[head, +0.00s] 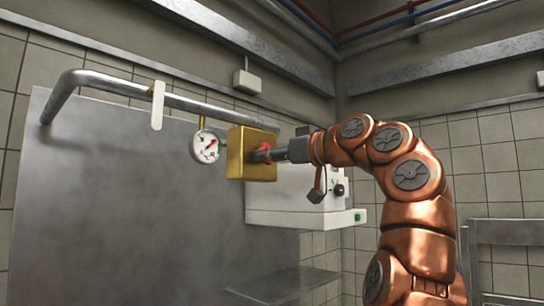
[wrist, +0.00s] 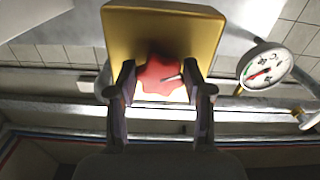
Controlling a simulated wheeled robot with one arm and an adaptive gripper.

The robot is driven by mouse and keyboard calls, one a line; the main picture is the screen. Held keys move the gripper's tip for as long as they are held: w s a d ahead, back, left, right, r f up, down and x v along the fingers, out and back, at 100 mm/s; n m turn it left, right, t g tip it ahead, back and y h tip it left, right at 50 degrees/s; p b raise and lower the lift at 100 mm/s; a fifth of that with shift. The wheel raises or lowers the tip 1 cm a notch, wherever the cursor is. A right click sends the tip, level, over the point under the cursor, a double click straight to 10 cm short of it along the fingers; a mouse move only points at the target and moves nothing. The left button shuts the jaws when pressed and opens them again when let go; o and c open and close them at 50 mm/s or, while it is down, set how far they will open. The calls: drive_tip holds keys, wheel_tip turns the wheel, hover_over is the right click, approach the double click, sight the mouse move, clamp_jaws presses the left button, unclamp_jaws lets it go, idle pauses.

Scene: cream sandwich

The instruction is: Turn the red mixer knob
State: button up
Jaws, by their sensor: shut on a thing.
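The red mixer knob (head: 262,153) sits on the front of a gold box (head: 236,148) on the wall pipe. In the wrist view the knob (wrist: 163,76) is star-shaped with a pale pointer mark angled to the right, in front of the gold box (wrist: 163,22). My gripper (head: 268,154) reaches it from the right. In the wrist view my gripper (wrist: 161,82) has one finger on each side of the knob and is shut on it. The fingers hide part of the knob in the head view.
A round pressure gauge (head: 206,146) hangs left of the gold box and also shows in the wrist view (wrist: 266,68). A white box (head: 290,190) with a black dial is on the wall behind. A metal shelf (head: 284,284) is below.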

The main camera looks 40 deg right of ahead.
drive_tip(key=shift+c, duration=1.1)
drive_tip(key=shift+m, duration=0.5)
drive_tip(key=shift+a+r+m+p, duration=0.1)
drive_tip(key=shift+m+p, duration=1.65)
drive_tip(key=shift+m, duration=0.85)
drive_tip(key=shift+a+m+p, duration=0.1)
drive_tip(key=shift+m+p, duration=1.65)
drive_tip(key=shift+m, duration=0.85)
